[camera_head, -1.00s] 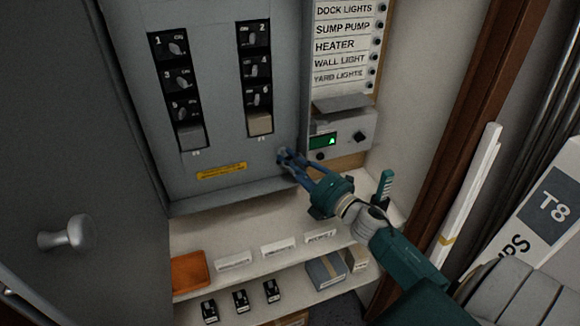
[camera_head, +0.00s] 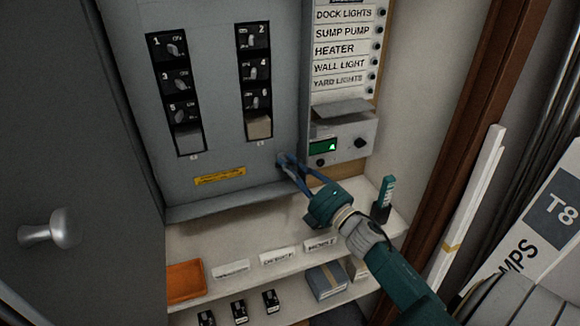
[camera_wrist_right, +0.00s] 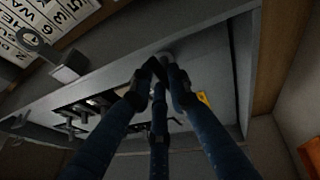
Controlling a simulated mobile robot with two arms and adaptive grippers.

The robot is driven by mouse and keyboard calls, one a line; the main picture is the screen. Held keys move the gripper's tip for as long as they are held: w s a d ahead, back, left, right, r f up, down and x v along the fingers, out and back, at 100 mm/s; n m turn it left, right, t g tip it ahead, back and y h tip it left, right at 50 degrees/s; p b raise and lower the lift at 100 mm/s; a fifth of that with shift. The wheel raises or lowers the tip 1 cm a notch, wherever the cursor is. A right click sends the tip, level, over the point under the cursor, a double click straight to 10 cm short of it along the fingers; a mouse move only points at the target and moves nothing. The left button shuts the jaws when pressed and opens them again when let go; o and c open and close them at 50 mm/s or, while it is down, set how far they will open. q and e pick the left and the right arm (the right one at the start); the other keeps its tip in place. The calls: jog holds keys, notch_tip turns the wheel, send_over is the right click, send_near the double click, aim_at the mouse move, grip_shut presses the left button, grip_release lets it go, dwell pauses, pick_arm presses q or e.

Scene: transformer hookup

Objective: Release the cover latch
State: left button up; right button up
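The grey breaker panel cover (camera_head: 222,120) stands in the upper middle of the head view, upright and closed. Its latch (camera_wrist_right: 166,57) is a small grey piece at the cover's lower right corner; in the head view my fingers mostly hide it. My right gripper (camera_head: 284,161) reaches it from the lower right. In the wrist view its blue fingers (camera_wrist_right: 162,72) come together around the latch, with dark fingertips against it. My left gripper is not in view.
A box with a green display (camera_head: 323,146) and a labelled switch list (camera_head: 341,47) are right of the cover. Below is a shelf (camera_head: 215,243) with an orange tray (camera_head: 186,282) and small boxes.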

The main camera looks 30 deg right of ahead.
jog(key=o, duration=0.4)
jog(key=shift+d, duration=0.1)
jog(key=shift+s+f, duration=0.1)
jog(key=v, duration=1.1)
jog(key=shift+s, duration=0.45)
jog(key=shift+w+f, duration=0.1)
